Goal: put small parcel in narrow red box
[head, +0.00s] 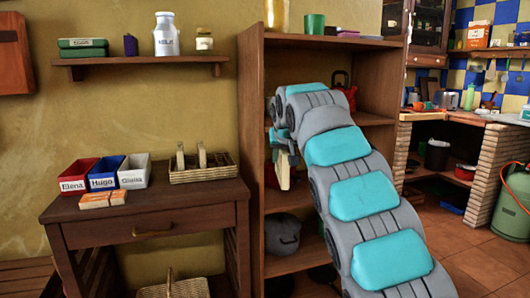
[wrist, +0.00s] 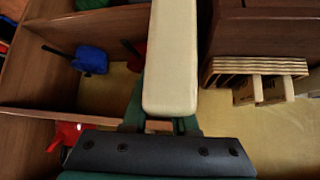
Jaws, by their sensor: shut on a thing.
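The narrow red box (head: 76,170), labelled Elena, stands on the small wooden table, leftmost of three open boxes. My gripper (head: 281,145) is in front of the tall shelf unit, to the right of the table and well apart from the red box. It is shut on a long pale block (head: 284,170), which hangs below it. In the wrist view the block (wrist: 172,60) stretches away from the green fingers (wrist: 160,122). I cannot tell whether this block is the small parcel. Orange and white packets (head: 103,199) lie on the table in front of the boxes.
A blue box (head: 104,182) labelled Hugo and a white box (head: 133,178) stand beside the red one. A wicker basket (head: 210,173) with pale upright pieces sits to their right. The shelf unit's side panel (head: 250,140) rises between table and gripper. A wall shelf (head: 140,60) hangs above.

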